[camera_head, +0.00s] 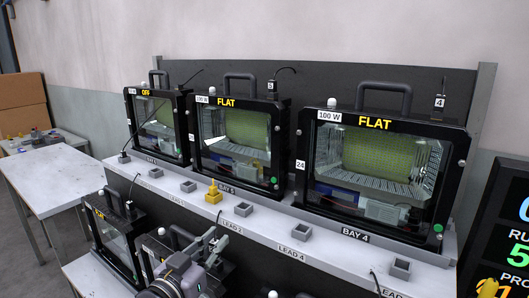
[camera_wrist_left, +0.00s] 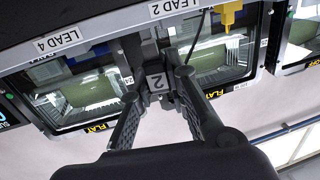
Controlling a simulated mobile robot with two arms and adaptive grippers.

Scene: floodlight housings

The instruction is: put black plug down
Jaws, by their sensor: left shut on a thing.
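My left gripper (camera_head: 207,246) is low in the head view, in front of the shelf edge near the LEAD 2 label. In the left wrist view the gripper (camera_wrist_left: 158,84) is shut on a black plug (camera_wrist_left: 156,82) with a 2 on its tag. A grey block behind the plug partly merges with it, so I cannot tell whether they touch. Square grey sockets line the shelf, one (camera_head: 243,208) just behind LEAD 2 and one (camera_head: 303,232) behind LEAD 4. My right gripper is not in view.
Floodlight housings (camera_head: 375,165) stand behind the shelf (camera_head: 330,255). More housings (camera_head: 115,240) are below it. A side table (camera_head: 55,178) is at left.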

